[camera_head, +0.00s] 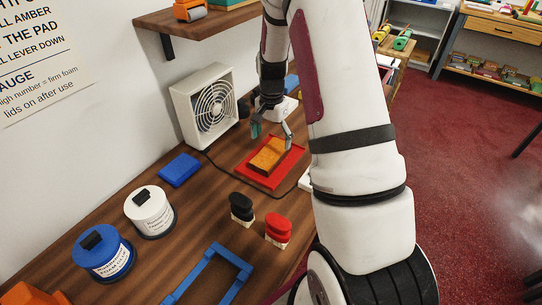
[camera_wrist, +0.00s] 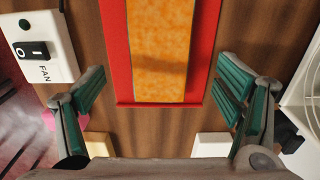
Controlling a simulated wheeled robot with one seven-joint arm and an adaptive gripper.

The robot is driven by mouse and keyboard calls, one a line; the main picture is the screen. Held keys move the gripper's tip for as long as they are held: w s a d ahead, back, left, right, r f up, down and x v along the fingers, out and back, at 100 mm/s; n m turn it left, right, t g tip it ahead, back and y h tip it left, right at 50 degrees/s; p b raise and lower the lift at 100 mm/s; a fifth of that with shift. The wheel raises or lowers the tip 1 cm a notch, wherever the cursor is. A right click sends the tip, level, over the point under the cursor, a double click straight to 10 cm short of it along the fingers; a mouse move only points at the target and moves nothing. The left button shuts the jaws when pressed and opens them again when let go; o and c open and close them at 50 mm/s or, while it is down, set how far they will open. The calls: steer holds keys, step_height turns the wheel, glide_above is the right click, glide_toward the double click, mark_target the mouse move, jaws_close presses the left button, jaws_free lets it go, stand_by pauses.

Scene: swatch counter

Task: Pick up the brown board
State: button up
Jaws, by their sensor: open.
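An orange-brown board (camera_head: 266,155) lies flat on a red tray (camera_head: 257,180) on the wooden counter. In the wrist view the mottled board (camera_wrist: 160,50) runs up out of the frame, with red tray (camera_wrist: 118,60) bare on both sides. A soft shadow crosses the board. My gripper (camera_head: 272,137) is above the far end of the board and tray in the head view. In the wrist view its two green-padded fingers (camera_wrist: 162,76) are spread wide, one to each side of the tray, with nothing between them. They do not appear to touch the board.
A white fan (camera_head: 208,103) stands to the left, and a switch box (camera_wrist: 40,50) marked FAN shows in the wrist view. A blue block (camera_head: 179,169), black stamp (camera_head: 241,208), red stamp (camera_head: 278,229), two tubs (camera_head: 150,211) and a blue frame (camera_head: 208,277) occupy the nearer counter.

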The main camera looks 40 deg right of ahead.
mark_target(271, 153)
step_height(271, 153, down, 4)
steer(key=shift+s+a+p, duration=0.1)
steer(key=shift+a+p, duration=0.05)
steer(key=shift+p, duration=0.35)
steer(key=shift+f, duration=0.65)
steer(key=c, duration=1.4)
